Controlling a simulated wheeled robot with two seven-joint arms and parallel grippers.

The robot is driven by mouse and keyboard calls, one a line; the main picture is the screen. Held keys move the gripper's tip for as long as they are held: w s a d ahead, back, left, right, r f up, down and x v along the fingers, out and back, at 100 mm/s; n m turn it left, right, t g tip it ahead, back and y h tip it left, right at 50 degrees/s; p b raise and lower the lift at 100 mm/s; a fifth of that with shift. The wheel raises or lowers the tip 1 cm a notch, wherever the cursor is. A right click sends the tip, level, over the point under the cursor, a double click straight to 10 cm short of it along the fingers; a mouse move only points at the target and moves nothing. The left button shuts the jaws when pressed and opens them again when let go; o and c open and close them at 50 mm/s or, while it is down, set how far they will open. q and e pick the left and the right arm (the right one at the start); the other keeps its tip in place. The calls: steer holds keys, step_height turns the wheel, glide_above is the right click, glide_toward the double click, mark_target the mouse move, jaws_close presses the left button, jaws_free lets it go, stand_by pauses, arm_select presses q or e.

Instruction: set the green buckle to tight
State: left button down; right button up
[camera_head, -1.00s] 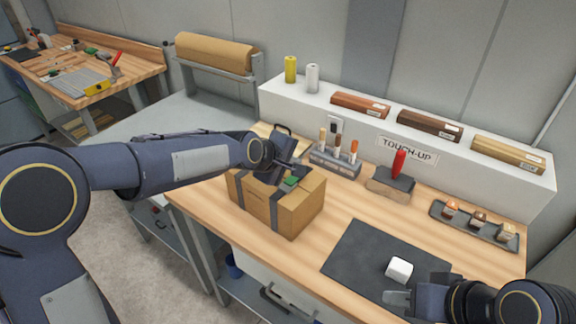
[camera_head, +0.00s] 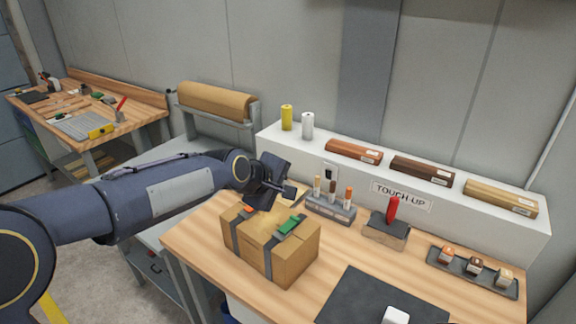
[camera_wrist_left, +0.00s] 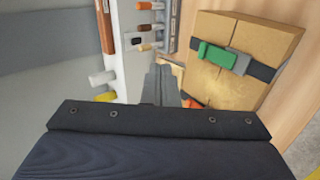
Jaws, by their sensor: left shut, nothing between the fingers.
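The green buckle (camera_head: 290,226) sits on a dark strap around a cardboard box (camera_head: 292,266) on the wooden bench. In the left wrist view the green buckle (camera_wrist_left: 216,55) lies along the strap beside a grey piece. I cannot tell whether it is tight. An orange buckle (camera_head: 247,210) is on the other strap, partly hidden behind my gripper in the left wrist view (camera_wrist_left: 191,104). My left gripper (camera_head: 287,191) is shut and empty, above and behind the box, apart from the green buckle. My right gripper is out of view.
A marker holder (camera_head: 330,207) stands close behind the box, near my left gripper. A red-handled tool on a block (camera_head: 387,228) stands farther right. A dark mat (camera_head: 370,300) with a white block (camera_head: 395,315) lies in front. A white shelf (camera_head: 460,220) runs behind.

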arm_select(q)
steer(key=r, duration=0.6)
steer(key=shift+w+a, duration=0.1)
steer(key=shift+a, duration=0.15)
